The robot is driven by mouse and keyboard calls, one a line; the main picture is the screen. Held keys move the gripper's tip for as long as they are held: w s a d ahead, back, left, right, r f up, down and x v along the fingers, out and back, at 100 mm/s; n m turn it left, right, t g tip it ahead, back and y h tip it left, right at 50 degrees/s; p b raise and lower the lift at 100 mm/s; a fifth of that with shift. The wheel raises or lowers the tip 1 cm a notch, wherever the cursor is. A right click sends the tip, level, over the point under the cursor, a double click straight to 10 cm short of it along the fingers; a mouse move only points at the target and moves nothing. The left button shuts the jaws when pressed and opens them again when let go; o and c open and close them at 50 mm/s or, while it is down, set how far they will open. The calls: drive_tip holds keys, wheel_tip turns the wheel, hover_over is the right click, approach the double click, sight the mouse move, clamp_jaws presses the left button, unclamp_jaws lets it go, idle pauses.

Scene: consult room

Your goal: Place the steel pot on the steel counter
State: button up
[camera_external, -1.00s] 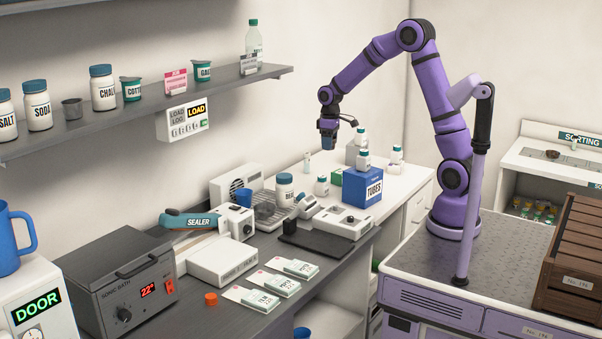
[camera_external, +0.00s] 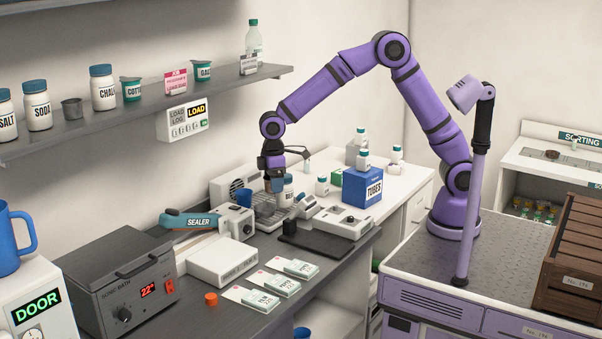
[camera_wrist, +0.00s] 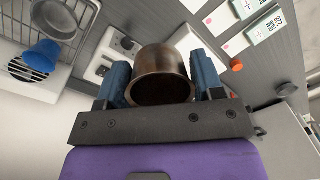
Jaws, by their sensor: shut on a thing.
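My gripper (camera_external: 275,184) hangs over the back part of the bench, near the wire rack, in the outside view. In the wrist view its blue fingers (camera_wrist: 163,84) are shut on the steel pot (camera_wrist: 162,72), a small brownish-grey metal cup gripped from both sides. In the outside view I cannot make the held pot out clearly. The steel counter (camera_external: 326,266) is the dark grey worktop along the wall. It also shows in the wrist view (camera_wrist: 282,70) beyond the pot. The gripper is above the worktop, apart from it.
A wire rack (camera_external: 268,218) holding a grey metal bowl (camera_wrist: 50,18), a blue cup (camera_external: 243,198), a sealer (camera_external: 194,220), a scale (camera_external: 343,221) and a black pad (camera_external: 318,240) crowd the bench. Packets (camera_external: 275,283) and an orange cap (camera_external: 211,299) lie in front. Another small metal pot (camera_external: 72,108) is on the shelf.

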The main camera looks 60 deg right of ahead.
drive_tip(key=s+a+n, duration=0.5)
drive_tip(key=s+a, duration=1.8)
drive_tip(key=s, duration=0.1)
hover_over(239, 320)
wheel_tip(239, 320, down, 18)
drive_tip(key=shift+r, duration=0.25)
drive_tip(key=shift+f, duration=1.75)
drive_tip(key=shift+f, duration=0.15)
drive_tip(key=o, duration=0.9)
